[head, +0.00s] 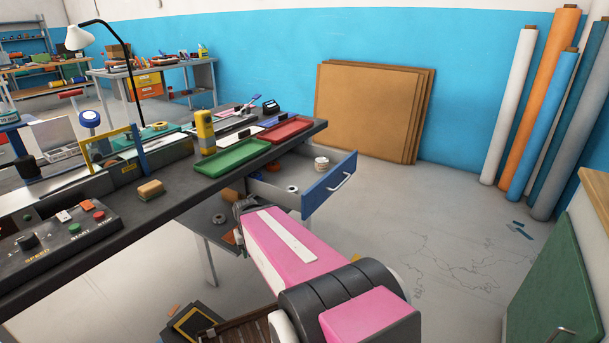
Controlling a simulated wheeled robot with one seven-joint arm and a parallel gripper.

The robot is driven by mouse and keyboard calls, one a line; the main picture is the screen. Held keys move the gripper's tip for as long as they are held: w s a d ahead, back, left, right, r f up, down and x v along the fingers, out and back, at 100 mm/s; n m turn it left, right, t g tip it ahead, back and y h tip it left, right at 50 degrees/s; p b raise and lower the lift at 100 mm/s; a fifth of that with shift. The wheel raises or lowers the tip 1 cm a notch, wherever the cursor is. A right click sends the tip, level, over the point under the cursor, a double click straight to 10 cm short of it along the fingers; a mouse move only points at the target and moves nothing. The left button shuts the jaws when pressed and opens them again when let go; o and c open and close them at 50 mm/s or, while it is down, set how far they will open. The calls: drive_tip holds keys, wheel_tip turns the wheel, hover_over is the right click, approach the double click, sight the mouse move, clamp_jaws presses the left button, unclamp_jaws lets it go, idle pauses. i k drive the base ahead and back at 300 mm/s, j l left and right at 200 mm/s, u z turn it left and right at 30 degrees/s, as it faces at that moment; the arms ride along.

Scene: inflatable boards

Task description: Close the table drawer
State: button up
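The table drawer (328,187) has a blue front with a pale bar handle (340,181). It stands pulled out from under the right end of the dark worktable (178,190). A white roll and other small items lie inside it.
Green (233,157) and red (286,130) trays, a yellow-grey bottle (205,132) and a control box (62,232) stand on the worktable. Brown boards (370,108) lean on the blue wall. A green panel (553,275) stands at right.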

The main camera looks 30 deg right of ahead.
sight(298, 164)
drive_tip(key=i+l+u, duration=0.15)
drive_tip(key=l+u, duration=1.8)
drive_tip(key=k+l+u, duration=0.15)
drive_tip(key=l+u, duration=0.3)
drive_tip(key=k+l+u, duration=0.2)
drive_tip(key=l+u, duration=0.25)
drive_tip(key=k+l+u, duration=0.2)
drive_tip(key=u, duration=0.25)
drive_tip(key=k+j+z, duration=0.2)
drive_tip(key=k, duration=0.5)
drive_tip(key=k+l+z, duration=0.1)
drive_tip(key=k+z, duration=0.2)
drive_tip(key=k+l+z, duration=0.15)
drive_tip(key=k+z, duration=0.15)
drive_tip(key=k, duration=0.15)
